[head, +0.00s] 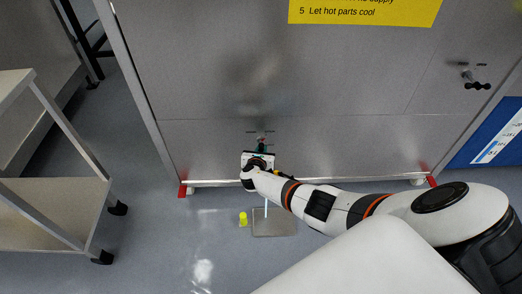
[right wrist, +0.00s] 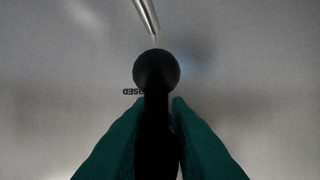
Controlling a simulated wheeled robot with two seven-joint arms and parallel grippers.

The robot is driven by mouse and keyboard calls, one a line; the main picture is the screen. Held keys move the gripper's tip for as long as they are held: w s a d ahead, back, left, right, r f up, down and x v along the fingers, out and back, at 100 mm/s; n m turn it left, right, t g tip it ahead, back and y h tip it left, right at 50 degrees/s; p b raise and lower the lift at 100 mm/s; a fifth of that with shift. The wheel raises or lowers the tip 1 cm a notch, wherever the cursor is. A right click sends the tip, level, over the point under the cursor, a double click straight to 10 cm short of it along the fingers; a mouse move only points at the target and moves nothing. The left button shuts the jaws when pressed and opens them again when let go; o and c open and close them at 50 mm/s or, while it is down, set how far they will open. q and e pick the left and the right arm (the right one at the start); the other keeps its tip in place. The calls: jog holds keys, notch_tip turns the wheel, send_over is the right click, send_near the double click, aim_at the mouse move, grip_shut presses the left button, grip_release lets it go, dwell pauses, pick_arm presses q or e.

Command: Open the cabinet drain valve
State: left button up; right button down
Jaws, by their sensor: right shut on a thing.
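The grey metal cabinet (head: 330,85) fills the middle of the head view. The drain valve (head: 262,138) is low on its front and mostly hidden by my right gripper (head: 260,152). In the right wrist view the valve's black handle (right wrist: 156,72) ends in a ball knob. The teal fingers of my right gripper (right wrist: 156,115) are shut on the handle just below the ball. Upside-down lettering on the panel beside the handle is partly covered and appears to be part of "CLOSED". My left gripper is not in view.
A flat grey tray (head: 275,225) lies on the floor below the valve, with a small yellow object (head: 243,219) beside it. Another black-handled fitting (head: 475,82) is at the cabinet's right. A wheeled cart (head: 60,200) stands left. Red pieces mark the cabinet's lower corners.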

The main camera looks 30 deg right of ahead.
jog(key=shift+s+d, duration=0.2)
jog(key=shift+d, duration=0.2)
jog(key=c, duration=1.5)
grip_release()
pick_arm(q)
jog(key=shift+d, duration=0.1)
pick_arm(e)
jog(key=shift+o, duration=0.2)
jog(key=shift+a, duration=0.1)
